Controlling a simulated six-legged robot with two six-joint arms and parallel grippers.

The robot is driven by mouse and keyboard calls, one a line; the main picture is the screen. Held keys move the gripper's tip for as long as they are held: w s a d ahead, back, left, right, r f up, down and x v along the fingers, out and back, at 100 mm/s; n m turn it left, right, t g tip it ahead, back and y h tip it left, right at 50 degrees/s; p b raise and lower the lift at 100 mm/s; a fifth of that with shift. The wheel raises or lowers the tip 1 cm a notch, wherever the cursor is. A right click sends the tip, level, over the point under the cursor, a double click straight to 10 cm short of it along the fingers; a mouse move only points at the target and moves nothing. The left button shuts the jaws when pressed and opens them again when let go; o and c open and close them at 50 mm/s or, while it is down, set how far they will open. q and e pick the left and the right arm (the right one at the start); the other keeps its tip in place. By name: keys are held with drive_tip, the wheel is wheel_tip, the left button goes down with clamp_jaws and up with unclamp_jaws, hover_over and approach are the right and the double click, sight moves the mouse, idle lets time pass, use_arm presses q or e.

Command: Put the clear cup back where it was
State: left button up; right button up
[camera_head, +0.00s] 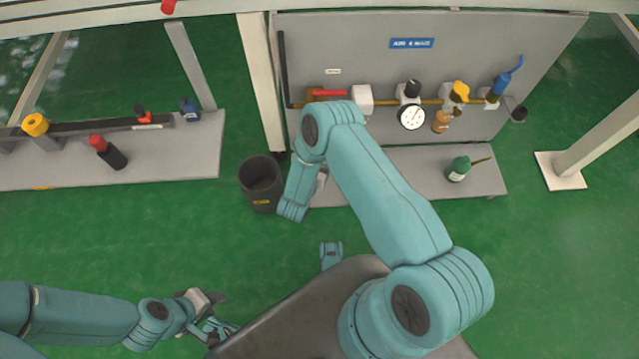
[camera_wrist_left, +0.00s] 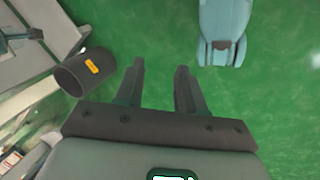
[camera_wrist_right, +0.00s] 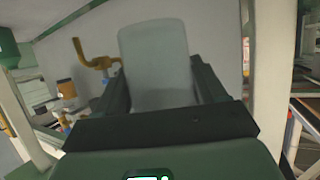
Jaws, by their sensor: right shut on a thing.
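The clear cup (camera_wrist_right: 155,60) shows in the right wrist view as a pale, see-through cylinder, upright in the picture. It stands between the two fingers of my right gripper (camera_wrist_right: 158,80), which is shut on it. In the head view my right arm reaches toward the grey panel, and its gripper is mostly hidden behind the arm. My left gripper (camera_head: 214,308) is low at the left in the head view, above the green floor. In the left wrist view its fingers (camera_wrist_left: 160,85) are apart with nothing between them.
A dark bin (camera_head: 262,185) stands on the floor left of the grey panel (camera_head: 350,40), which carries pipes, valves and a gauge (camera_head: 411,117).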

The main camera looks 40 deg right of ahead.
wheel_tip(320, 180, down, 9)
drive_tip(key=b, duration=0.3)
drive_tip(key=shift+r, duration=0.15)
wheel_tip(320, 180, down, 4)
drive_tip(key=b, duration=0.2)
drive_tip(key=shift+f+b, duration=0.2)
drive_tip(key=shift+b, duration=0.2)
use_arm(q)
drive_tip(key=w+a+f+t, duration=0.1)
drive_tip(key=w+f, duration=0.3)
drive_tip(key=f, duration=0.2)
drive_tip(key=shift+w+f+t, duration=0.25)
drive_tip(key=shift+w+t, duration=0.1)
drive_tip(key=shift+t, duration=0.05)
use_arm(e)
drive_tip(key=shift+r, duration=0.15)
use_arm(q)
drive_tip(key=shift+a, duration=0.1)
use_arm(e)
drive_tip(key=o, duration=1)
